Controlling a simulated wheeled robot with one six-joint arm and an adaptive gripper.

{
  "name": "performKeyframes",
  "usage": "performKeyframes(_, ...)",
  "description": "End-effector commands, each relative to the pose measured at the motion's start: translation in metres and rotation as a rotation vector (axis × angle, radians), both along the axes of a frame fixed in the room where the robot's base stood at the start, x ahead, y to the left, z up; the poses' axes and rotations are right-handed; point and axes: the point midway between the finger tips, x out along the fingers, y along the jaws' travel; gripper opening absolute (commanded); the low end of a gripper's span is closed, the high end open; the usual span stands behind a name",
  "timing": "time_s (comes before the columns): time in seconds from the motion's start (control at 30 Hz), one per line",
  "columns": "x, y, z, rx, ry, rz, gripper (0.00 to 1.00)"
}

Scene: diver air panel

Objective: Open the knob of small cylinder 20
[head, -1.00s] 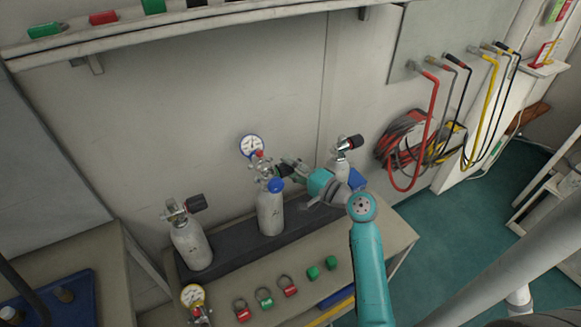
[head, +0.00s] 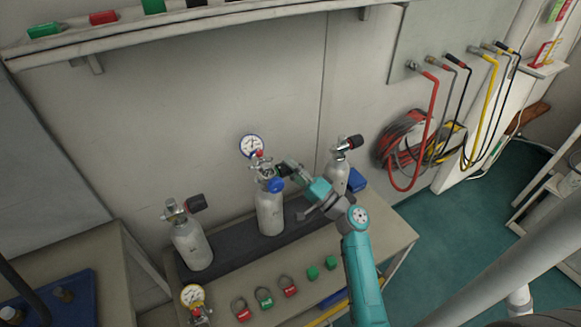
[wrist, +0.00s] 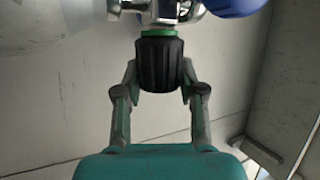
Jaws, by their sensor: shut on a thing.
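Three grey-white small cylinders stand along the wall in the head view: the left (head: 192,245), the middle (head: 270,213) and the right (head: 336,175). I cannot read a number on any of them. The middle one has a blue cap (head: 275,185) and a gauge (head: 251,146) at its valve. My gripper (wrist: 160,70) is at the right side of this valve, its two fingers shut on a ribbed black knob (wrist: 160,62). A green ring (wrist: 158,33) shows at the knob's base in the wrist view. In the head view the gripper partly hides the knob.
The left and right cylinders carry black knobs of their own. Red and green tags (head: 264,300) and a yellow-rimmed gauge (head: 193,296) lie on the bench front. Hoses (head: 431,130) hang on the right wall. A shelf (head: 200,25) runs above.

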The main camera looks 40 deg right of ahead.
Motion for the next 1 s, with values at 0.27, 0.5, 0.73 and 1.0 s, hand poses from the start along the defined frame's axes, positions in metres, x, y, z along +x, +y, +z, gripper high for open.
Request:
performKeyframes(0.27,0.0006,0.0002,-0.0013,-0.029,-0.097,0.000,0.05)
performKeyframes(0.5,0.0002,0.0004,-0.0014,-0.038,-0.126,0.000,0.05)
performKeyframes(0.73,0.0002,0.0004,-0.0014,-0.039,-0.127,0.001,0.05)
performKeyframes(1.0,0.0002,0.0004,-0.0011,-0.039,-0.127,0.001,0.66)
